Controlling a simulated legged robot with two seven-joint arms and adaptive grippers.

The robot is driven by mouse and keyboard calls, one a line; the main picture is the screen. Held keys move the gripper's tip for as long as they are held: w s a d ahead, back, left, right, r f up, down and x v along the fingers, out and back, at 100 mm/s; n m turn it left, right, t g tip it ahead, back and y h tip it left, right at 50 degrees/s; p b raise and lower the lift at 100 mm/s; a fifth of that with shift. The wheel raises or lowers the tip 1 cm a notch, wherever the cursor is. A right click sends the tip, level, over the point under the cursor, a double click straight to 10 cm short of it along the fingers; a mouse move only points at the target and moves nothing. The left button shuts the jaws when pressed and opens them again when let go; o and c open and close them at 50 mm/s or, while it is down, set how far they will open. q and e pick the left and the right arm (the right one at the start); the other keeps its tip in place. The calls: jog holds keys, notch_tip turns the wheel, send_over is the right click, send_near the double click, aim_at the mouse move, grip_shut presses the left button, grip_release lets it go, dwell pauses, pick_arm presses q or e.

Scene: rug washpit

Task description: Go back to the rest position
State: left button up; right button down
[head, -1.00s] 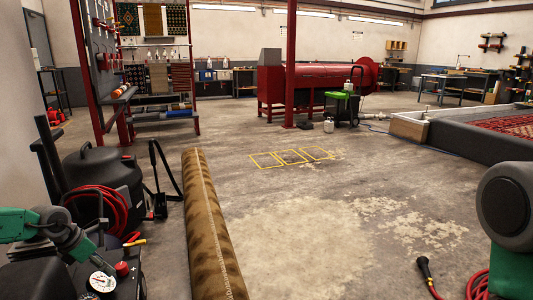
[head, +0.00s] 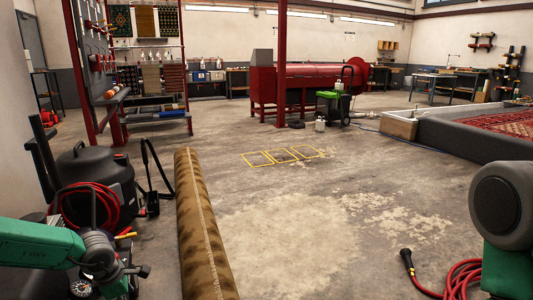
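My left arm comes in from the lower left as a green link that bends down at a grey joint over a dark machine with a gauge (head: 82,288). A small dark part beside its end may belong to my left gripper (head: 139,271). Its fingers cannot be made out, and I see nothing held. My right arm shows only as a grey joint and green link at the right edge. My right gripper is out of view.
A black canister vacuum (head: 100,175) with a red hose (head: 88,208) is at left. The middle floor is open, with yellow markings (head: 282,156).

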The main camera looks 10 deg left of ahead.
pick_arm(q)
jog(key=s+d+f+m+y, duration=0.2)
jog(key=s+d+f+m, duration=0.4)
jog(key=s+d+m, duration=0.65)
jog(key=s+d+r+m+g+h, duration=0.1)
jog(key=s+d+r+m+g, duration=0.1)
jog(key=s+m, duration=1.4)
jog(key=s+r+n+p, duration=0.1)
jog(key=s+r+p, duration=0.1)
jog(key=r+p, duration=0.7)
jog(key=s+r+n+p, duration=0.2)
jog(key=r+p, duration=0.7)
jog(key=shift+s+d+h, duration=0.2)
jog(key=shift+s+h, duration=0.1)
jog(key=shift+s, duration=0.05)
